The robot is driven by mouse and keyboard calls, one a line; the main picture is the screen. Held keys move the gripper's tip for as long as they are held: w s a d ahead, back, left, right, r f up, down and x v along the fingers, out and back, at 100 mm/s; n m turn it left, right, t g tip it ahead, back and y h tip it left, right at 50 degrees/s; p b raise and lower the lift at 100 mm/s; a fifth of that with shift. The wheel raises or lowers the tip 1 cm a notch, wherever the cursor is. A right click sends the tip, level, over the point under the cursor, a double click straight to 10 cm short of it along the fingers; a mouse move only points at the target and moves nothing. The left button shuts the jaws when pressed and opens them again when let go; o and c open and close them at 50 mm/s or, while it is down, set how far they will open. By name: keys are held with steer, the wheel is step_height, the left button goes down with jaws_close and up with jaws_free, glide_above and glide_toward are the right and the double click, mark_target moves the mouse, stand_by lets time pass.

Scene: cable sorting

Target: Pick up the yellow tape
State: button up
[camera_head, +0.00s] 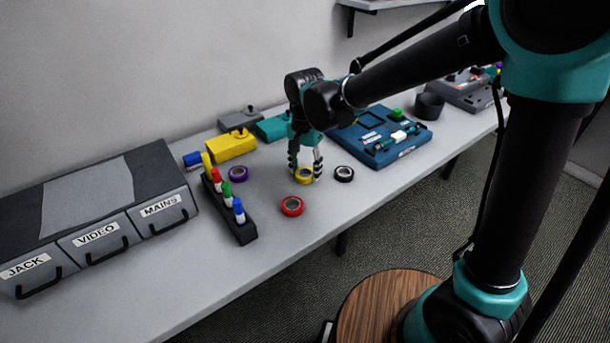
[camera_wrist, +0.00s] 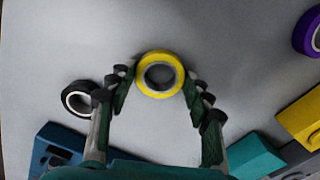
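The yellow tape (camera_head: 304,176) is a small ring lying flat on the grey table in the head view. In the wrist view the yellow tape (camera_wrist: 160,75) sits at the top between the fingertips. My gripper (camera_head: 305,174) points down over it, with one finger on each side. I cannot tell the exact height of the fingertips above the table.
A black tape (camera_head: 344,174) lies close to the right of the gripper. A red tape (camera_head: 292,206) and a purple tape (camera_head: 238,174) lie nearby. A marker rack (camera_head: 240,232), a blue tray (camera_head: 410,152) and a drawer unit (camera_head: 150,165) stand around. The table's front right is clear.

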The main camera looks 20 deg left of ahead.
steer(key=c, duration=0.5)
steer(key=shift+c, duration=0.2)
steer(key=shift+r, duration=0.15)
